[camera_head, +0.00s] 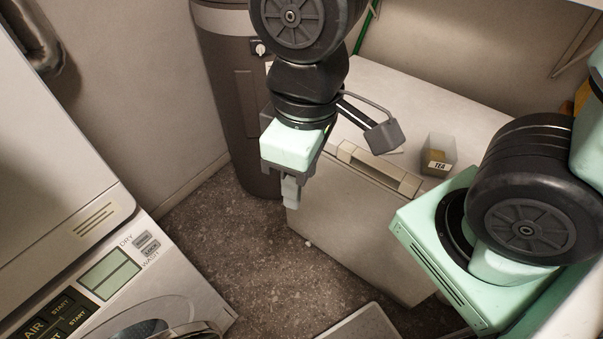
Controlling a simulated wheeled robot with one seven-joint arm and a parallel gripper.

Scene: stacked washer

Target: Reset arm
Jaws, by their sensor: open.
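My arm comes down from the top middle of the head view, with black round joints and a mint-green hand. My gripper (290,190) points down and is open, with nothing seen between its fingers. It hangs in front of the left edge of a white cabinet (350,225), and I cannot tell how far it is from it. A grey camera-like part sticks out to the right of the wrist. More mint-green and black parts of my arm fill the right side.
A stacked washer (150,290) with a control panel stands at the left. A dark cylindrical tank (240,95) stands behind my gripper. A tea box (438,155) sits on the cabinet top. The speckled floor (240,245) between washer and cabinet is mostly clear.

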